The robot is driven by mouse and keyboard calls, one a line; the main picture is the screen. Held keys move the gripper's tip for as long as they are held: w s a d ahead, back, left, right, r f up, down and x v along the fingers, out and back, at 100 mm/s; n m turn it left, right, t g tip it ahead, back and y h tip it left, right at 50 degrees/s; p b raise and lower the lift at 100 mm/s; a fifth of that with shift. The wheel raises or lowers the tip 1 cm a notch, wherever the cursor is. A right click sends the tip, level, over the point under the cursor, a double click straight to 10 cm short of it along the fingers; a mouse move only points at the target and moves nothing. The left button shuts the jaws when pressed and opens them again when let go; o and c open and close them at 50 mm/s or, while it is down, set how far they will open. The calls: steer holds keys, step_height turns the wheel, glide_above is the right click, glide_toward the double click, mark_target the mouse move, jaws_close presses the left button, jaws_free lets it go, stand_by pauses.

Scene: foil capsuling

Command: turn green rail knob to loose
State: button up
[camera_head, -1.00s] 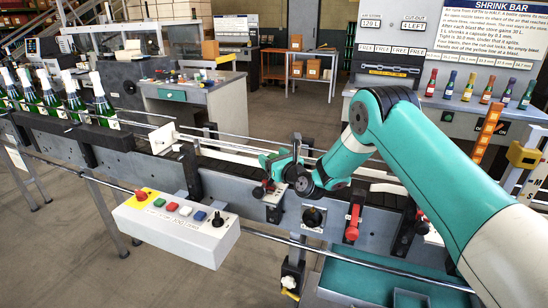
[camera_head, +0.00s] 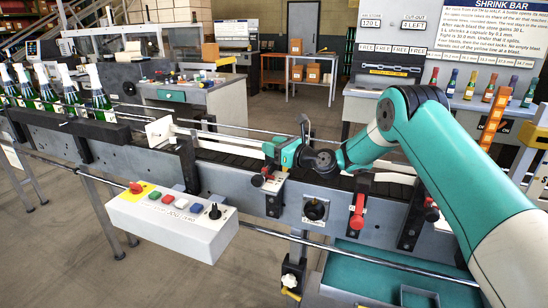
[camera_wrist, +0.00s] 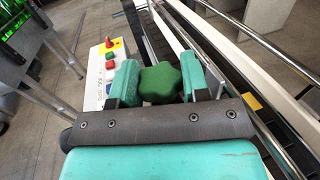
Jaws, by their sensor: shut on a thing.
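The green rail knob (camera_wrist: 160,84) is a lobed, star-shaped knob, seen between my jaws in the wrist view. My gripper (camera_wrist: 162,76) has its two teal fingers on either side of the knob and is shut on it. In the head view my gripper (camera_head: 276,151) is over the near side of the conveyor, by the guide rail. The knob is hidden behind the gripper there. No mark showing whether the knob is loose or tight can be read.
A white control box (camera_head: 172,222) with coloured buttons juts out in front of the conveyor (camera_head: 230,160). Green bottles (camera_head: 101,98) stand on the line at left. A red-handled clamp (camera_head: 357,212) is right of my gripper. Long metal rails run beside the fingers.

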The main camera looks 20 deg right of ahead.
steer(key=shift+n+g+y+b, duration=1.45)
steer(key=shift+n+g+y, duration=0.45)
steer(key=shift+g+y, duration=0.25)
steer(key=shift+g, duration=0.25)
steer(key=o, duration=0.9)
step_height(320, 180, up, 20)
